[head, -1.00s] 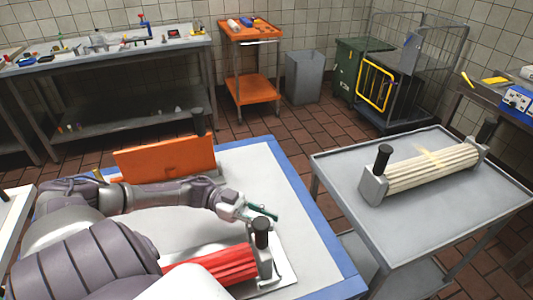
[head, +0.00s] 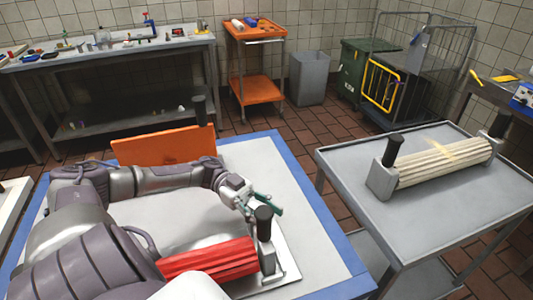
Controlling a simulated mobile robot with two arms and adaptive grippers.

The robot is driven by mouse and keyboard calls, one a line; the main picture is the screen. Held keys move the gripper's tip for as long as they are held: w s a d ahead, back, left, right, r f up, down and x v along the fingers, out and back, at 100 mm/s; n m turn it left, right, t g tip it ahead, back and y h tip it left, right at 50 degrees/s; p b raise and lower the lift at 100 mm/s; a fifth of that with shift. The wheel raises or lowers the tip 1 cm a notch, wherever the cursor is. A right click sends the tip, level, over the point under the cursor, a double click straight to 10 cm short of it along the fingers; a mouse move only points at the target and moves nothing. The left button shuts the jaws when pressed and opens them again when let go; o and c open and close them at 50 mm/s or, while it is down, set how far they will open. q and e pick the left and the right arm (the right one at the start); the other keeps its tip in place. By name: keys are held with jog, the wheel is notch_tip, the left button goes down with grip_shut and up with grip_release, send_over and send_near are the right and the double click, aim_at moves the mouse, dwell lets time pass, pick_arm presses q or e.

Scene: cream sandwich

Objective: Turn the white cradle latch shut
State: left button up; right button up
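A red ribbed roller (head: 210,259) lies at the front of the blue-edged white table. A grey-white end piece (head: 266,258) with an upright black knob (head: 264,222) stands at its right end, on a white base plate (head: 288,262). My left gripper (head: 262,207), with green finger parts, is just above and behind the black knob. Whether it touches anything there, and whether its fingers are open or shut, is too small to tell. I cannot pick out a separate white latch; it may be hidden by the gripper or my arm. My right gripper is not in view.
An orange panel (head: 165,146) stands at the table's back left, behind my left arm. The table's right side (head: 262,165) is clear. A grey cart (head: 420,208) at right carries a cream ribbed roller (head: 440,161) with black knobs. Tiled floor separates the two.

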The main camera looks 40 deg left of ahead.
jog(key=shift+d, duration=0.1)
pick_arm(q)
jog(key=shift+a, duration=0.1)
jog(key=a, duration=0.8)
jog(key=shift+s, duration=0.2)
jog(key=shift+d+r, duration=0.1)
jog(key=shift+r, duration=0.05)
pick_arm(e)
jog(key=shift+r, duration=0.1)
